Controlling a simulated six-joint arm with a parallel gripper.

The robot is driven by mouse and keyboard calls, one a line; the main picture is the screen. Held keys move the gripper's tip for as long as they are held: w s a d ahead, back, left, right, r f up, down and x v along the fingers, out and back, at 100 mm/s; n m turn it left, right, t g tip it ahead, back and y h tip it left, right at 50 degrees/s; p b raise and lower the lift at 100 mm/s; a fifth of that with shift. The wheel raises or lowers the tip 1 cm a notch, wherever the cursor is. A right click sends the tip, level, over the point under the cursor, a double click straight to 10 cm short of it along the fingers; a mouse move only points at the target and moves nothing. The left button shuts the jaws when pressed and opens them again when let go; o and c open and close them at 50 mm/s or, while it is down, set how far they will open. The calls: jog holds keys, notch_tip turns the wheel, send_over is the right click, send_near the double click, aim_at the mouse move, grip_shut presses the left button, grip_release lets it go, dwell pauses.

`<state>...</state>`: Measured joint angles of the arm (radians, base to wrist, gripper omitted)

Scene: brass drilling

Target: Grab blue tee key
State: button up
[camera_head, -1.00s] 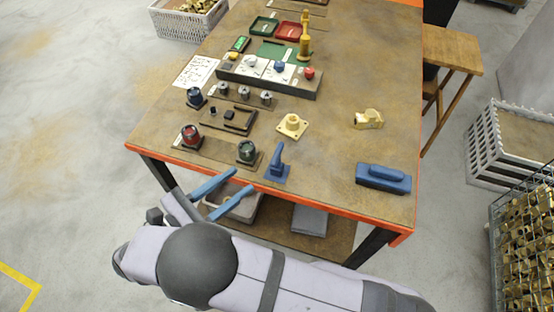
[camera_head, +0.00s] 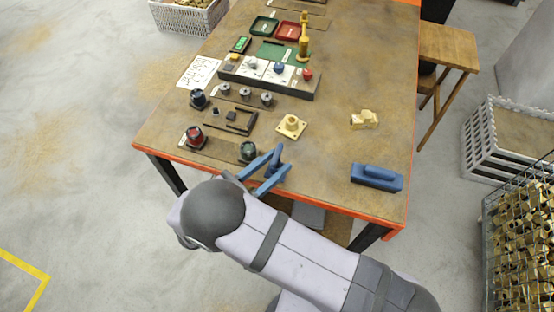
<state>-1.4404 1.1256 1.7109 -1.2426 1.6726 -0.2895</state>
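The blue tee key (camera_head: 278,151) stands upright near the front edge of the workbench, with its base mostly hidden by my fingers. My gripper (camera_head: 280,162) has two long blue fingers, spread apart. In the picture one finger lies on the left of the tee key and the other on the right, with the key's upright part between them near the tips. I cannot tell whether either finger touches it.
The workbench (camera_head: 330,176) has an orange edge. A dark-topped pot (camera_head: 248,150) stands just left of the fingers, a red-topped one (camera_head: 194,137) further left. A blue brush-like block (camera_head: 377,177) lies at right. A brass flanged part (camera_head: 291,126) sits behind; bench between is clear.

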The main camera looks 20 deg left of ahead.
jog(key=shift+r+p+x, duration=0.15)
jog(key=shift+p+x, duration=0.55)
jog(key=shift+x, duration=0.35)
jog(key=shift+r+p+x, duration=0.15)
jog(key=shift+p+x, duration=0.5)
jog(key=shift+x, duration=0.4)
jog(key=shift+w+d+f, duration=0.1)
jog(key=shift+w+d, duration=0.05)
jog(key=shift+w, duration=0.35)
jog(key=shift+c, duration=0.5)
grip_shut()
